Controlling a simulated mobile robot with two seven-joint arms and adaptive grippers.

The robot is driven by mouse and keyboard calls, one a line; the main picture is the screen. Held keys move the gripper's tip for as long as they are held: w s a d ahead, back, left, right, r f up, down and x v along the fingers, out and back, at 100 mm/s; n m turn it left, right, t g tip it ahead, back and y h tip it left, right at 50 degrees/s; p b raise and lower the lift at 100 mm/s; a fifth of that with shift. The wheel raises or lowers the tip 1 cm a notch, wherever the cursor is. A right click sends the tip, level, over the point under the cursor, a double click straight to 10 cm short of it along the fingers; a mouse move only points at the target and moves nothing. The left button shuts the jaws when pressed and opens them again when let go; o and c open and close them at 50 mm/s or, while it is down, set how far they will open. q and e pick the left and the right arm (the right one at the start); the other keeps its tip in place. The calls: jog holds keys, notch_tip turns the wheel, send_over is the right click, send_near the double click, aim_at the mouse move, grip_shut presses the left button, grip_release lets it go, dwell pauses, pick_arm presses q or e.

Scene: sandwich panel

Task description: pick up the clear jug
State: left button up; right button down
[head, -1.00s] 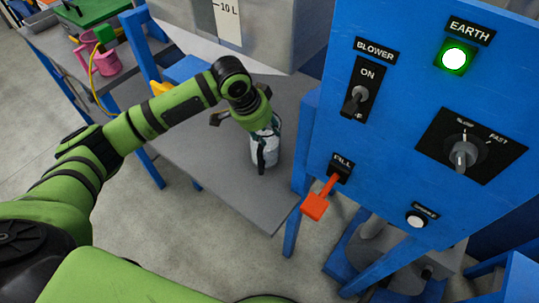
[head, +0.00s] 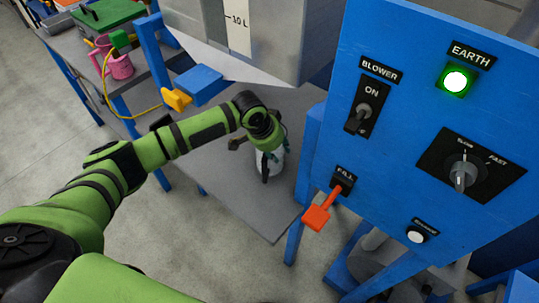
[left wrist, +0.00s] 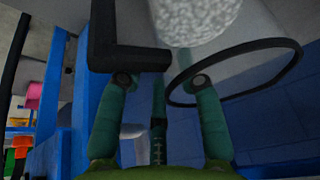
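The clear jug (head: 275,160) stands on the grey bench, with whitish contents inside and a dark handle on its near side. In the left wrist view, its black angled handle (left wrist: 104,35), dark round rim (left wrist: 292,62) and pale grainy contents (left wrist: 195,18) fill the top. My left gripper (head: 265,148) is at the jug's top in the head view, and my arm partly hides the jug. In the left wrist view the two fingers (left wrist: 162,80) are apart, close to the handle and rim. I cannot tell whether they touch the jug. My right gripper is out of view.
A blue control panel (head: 420,130) with an orange lever (head: 318,215) stands close on the right. A grey hopper (head: 200,30) hangs behind. A pink can (head: 119,65) stands at the back left.

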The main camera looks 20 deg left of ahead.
pick_arm(q)
grip_shut()
